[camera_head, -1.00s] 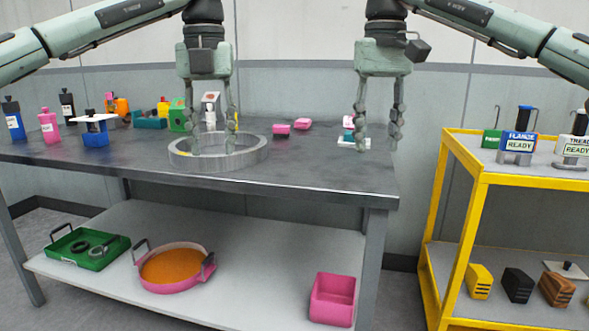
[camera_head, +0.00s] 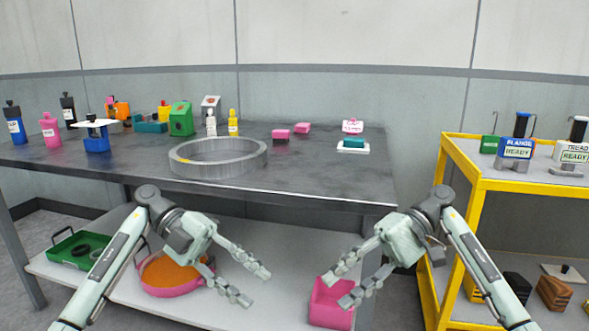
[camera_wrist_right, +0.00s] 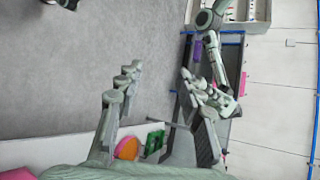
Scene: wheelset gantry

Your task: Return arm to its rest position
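My left gripper (camera_head: 250,280) is in front of the table, below the tabletop, with its fingers spread apart and nothing between them. My right gripper (camera_head: 348,272) is to the right of it at a similar height, also with fingers spread and empty. In the right wrist view the right gripper's fingers (camera_wrist_right: 165,105) stand wide apart with nothing between them. Both arms are bent, with the forearms coming up from the bottom of the head view.
A grey ring (camera_head: 218,166) lies on the dark table (camera_head: 320,185), among bottles and small blocks. The lower shelf (camera_head: 255,235) bears a green tray (camera_head: 62,247), a round pink tray (camera_head: 165,290) and a pink bin (camera_head: 325,308). A yellow-framed cart (camera_head: 450,225) stands at right.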

